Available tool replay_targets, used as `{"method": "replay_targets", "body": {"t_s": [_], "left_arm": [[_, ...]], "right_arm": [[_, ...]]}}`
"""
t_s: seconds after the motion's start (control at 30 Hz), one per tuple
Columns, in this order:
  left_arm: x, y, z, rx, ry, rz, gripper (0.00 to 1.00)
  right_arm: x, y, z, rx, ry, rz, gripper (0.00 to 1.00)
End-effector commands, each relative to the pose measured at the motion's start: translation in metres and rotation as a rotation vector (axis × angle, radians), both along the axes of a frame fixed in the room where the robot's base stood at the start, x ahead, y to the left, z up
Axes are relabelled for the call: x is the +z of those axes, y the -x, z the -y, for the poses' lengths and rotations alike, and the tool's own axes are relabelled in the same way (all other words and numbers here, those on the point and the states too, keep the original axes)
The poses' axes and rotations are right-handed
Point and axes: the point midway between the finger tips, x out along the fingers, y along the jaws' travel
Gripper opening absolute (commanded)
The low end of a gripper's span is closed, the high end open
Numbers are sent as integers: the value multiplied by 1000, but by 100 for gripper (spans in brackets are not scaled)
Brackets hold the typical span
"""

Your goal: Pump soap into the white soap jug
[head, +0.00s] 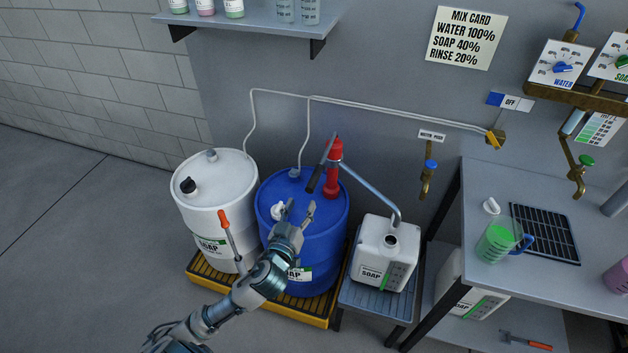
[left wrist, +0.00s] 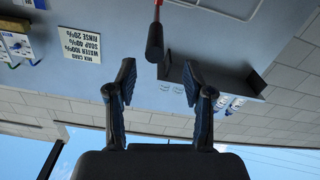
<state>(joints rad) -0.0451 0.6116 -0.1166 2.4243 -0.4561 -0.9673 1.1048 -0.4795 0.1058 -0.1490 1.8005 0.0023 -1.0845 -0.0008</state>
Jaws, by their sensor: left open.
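A blue drum (head: 330,235) carries a red hand pump (head: 333,172) with a lever ending in a black grip (head: 314,180). The pump's grey spout pipe (head: 372,188) curves down to the open neck of the white soap jug (head: 376,262), which stands upright on a low grey stand (head: 374,299). I cannot see the soap level inside. My left gripper (head: 300,208) is open and empty over the front of the blue drum, below the black grip. The left wrist view shows the black grip (left wrist: 155,43) beyond the open fingertips, apart from them. My right gripper is not in view.
A white soap drum (head: 215,195) stands left on the yellow pallet (head: 205,283). An orange-handled tool (head: 223,219) shows before it. A grey bench (head: 475,265) with a green-filled pitcher (head: 497,240) stands right. A shelf (head: 243,20) hangs above. Floor at left is clear.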

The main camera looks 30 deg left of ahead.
Motion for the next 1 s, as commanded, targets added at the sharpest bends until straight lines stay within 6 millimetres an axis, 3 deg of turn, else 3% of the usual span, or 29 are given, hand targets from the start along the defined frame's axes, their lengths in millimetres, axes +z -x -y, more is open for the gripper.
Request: {"method": "replay_targets", "body": {"t_s": [0.3, 0.5, 0.93, 1.0], "left_arm": [[3, -73, -18, 1, -2, 4, 52], [2, -101, -26, 0, 0, 3, 52], [2, -111, -27, -2, 0, 3, 52], [2, -111, -26, -2, 0, 3, 34]], "right_arm": [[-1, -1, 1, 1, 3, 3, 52], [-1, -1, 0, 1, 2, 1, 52], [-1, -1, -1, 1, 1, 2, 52], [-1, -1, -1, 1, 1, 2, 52]]}}
